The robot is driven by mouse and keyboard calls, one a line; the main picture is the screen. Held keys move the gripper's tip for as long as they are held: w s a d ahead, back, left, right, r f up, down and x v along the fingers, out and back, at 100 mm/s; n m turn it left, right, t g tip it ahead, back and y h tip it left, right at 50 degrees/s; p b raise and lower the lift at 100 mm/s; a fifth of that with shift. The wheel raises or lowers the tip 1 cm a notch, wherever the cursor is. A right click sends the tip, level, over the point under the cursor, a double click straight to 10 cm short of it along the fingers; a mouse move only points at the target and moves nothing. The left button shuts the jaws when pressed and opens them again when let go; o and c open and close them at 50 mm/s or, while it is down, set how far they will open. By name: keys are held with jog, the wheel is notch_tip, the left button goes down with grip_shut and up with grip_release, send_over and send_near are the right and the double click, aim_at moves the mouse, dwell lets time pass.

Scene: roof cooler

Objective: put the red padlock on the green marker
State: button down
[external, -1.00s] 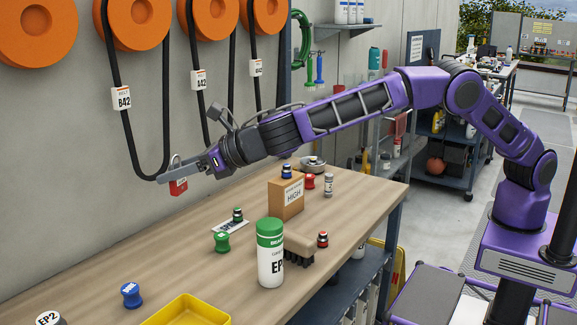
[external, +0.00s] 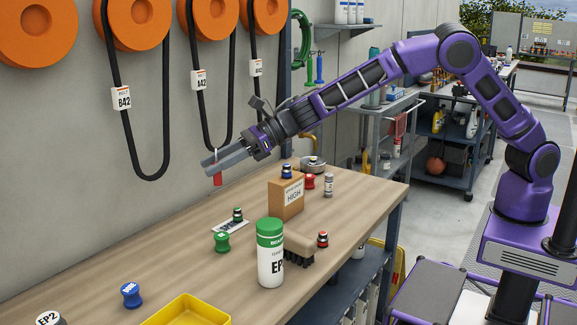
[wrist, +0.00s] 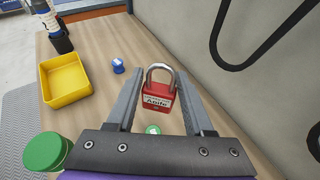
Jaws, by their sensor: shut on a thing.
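The red padlock (external: 217,178) hangs from my gripper (external: 211,166), in the air above the bench near the wall. In the wrist view the padlock (wrist: 158,99) has a silver shackle and a white label, and sits between the two grey fingers. A green marker (external: 222,242), spool-shaped, stands on the bench below the padlock and apart from it. A darker green piece (external: 237,215) stands on a white card behind it. In the wrist view a green top (wrist: 153,129) shows below the padlock, partly hidden by my gripper.
A white bottle with a green lid (external: 269,255), a brush (external: 298,246) and a cardboard box (external: 286,198) stand to the right. A blue marker (external: 131,294) and a yellow tray (external: 190,310) are at the front. Black belts (external: 165,130) hang on the wall.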

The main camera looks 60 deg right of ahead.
send_over(221, 235)
notch_tip(221, 235, down, 13)
jog(key=shift+b, duration=0.3)
jog(key=shift+w+f+b, duration=0.1)
jog(key=shift+f+b, duration=0.15)
jog(key=shift+b, duration=0.1)
jog(key=shift+c, duration=1.4)
grip_release()
jog(key=shift+r, duration=0.1)
jog(key=shift+r+p, duration=0.2)
jog(key=shift+p, duration=0.2)
jog(key=b+v, duration=0.1)
jog(key=v, duration=1.1)
jog(key=shift+f, duration=0.1)
